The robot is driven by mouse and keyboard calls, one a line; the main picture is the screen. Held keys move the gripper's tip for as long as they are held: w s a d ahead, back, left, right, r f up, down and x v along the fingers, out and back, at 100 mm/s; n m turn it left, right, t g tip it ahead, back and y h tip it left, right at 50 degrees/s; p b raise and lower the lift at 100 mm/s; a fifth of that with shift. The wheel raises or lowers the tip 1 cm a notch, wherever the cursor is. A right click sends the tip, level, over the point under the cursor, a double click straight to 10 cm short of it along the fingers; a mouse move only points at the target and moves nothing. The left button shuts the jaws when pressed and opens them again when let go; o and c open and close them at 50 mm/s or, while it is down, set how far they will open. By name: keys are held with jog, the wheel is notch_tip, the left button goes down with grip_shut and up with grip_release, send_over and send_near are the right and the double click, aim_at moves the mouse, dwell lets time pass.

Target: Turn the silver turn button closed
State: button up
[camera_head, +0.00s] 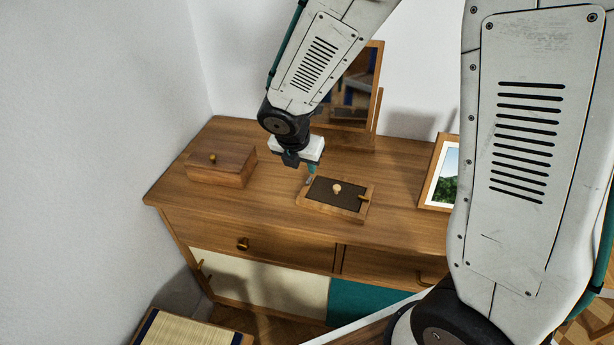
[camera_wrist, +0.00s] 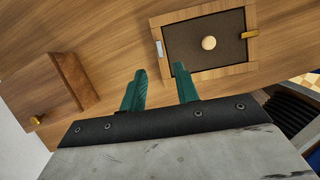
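A small box (camera_head: 336,197) with a wooden frame, dark panel and pale round knob (camera_wrist: 208,43) lies on the dresser top. A small silver piece, which looks like the silver turn button (camera_wrist: 159,48), sits on the frame's left side in the wrist view, its long side along the frame edge. A brass turn button (camera_wrist: 249,35) lies across the opposite side, its inner end at the panel edge. My gripper (camera_wrist: 160,76) is open and empty, with teal fingers apart, just short of the silver piece. In the head view my gripper (camera_head: 311,168) hangs above the box's far left corner.
A wooden box (camera_head: 220,165) with a brass knob stands to the left on the dresser (camera_head: 275,205). A mirror (camera_head: 350,95) stands behind, and a framed picture (camera_head: 442,175) to the right. The dresser top between the two boxes is clear.

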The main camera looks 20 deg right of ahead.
aim_at(309, 181)
jog(key=x, duration=0.7)
jog(key=shift+f, duration=0.25)
grip_shut()
